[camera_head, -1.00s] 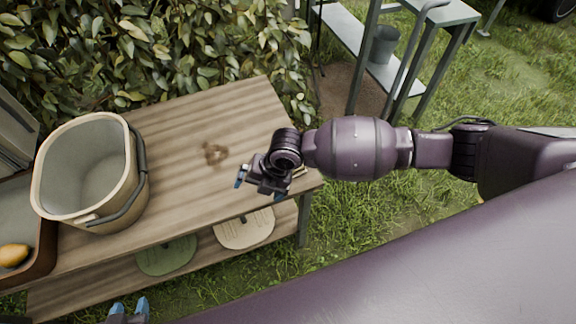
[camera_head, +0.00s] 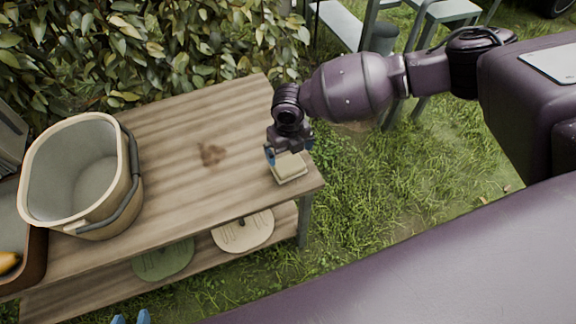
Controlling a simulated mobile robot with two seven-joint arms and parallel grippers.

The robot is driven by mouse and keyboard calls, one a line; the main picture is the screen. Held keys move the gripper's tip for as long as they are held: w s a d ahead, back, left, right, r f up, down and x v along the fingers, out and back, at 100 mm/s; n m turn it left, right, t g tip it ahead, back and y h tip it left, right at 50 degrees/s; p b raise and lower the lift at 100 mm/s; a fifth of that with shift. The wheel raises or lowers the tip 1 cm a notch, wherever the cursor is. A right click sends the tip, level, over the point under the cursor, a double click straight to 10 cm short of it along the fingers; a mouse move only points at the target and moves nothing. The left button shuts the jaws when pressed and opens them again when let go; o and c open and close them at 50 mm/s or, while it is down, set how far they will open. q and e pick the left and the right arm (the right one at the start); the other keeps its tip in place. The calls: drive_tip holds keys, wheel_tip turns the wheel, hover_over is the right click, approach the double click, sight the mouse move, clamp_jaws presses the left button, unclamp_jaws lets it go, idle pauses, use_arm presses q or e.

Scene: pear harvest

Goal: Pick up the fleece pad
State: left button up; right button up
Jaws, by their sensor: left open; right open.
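The fleece pad (camera_head: 289,167) looks like a small cream block on a tan base, near the right end of the wooden table. My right gripper (camera_head: 289,150) is open at the pad's far edge, with one blue fingertip to the left and one to the right. Its body hides part of the far side, and I cannot tell whether the fingers touch the pad. My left gripper (camera_head: 131,319) shows only as two blue fingertips, apart, at the bottom edge, away from the pad.
A cream bucket (camera_head: 103,225) with a dark handle stands on the left of the wooden table (camera_head: 180,180). A brown crate (camera_head: 36,262) with a yellow fruit is at the far left. Green and cream round pieces lie on the lower shelf. The table's middle is clear.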

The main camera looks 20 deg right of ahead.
sight(289, 163)
drive_tip(key=shift+f, duration=1.05)
wheel_tip(289, 163, down, 5)
drive_tip(key=shift+r+b, duration=0.15)
drive_tip(key=shift+b, duration=0.4)
drive_tip(key=shift+w, duration=0.1)
drive_tip(key=shift+r, duration=0.1)
drive_tip(key=shift+c, duration=0.5)
drive_tip(key=c, duration=0.6)
drive_tip(key=shift+o, duration=0.2)
wheel_tip(289, 163, up, 20)
drive_tip(key=p, duration=0.3)
drive_tip(key=shift+p, duration=0.35)
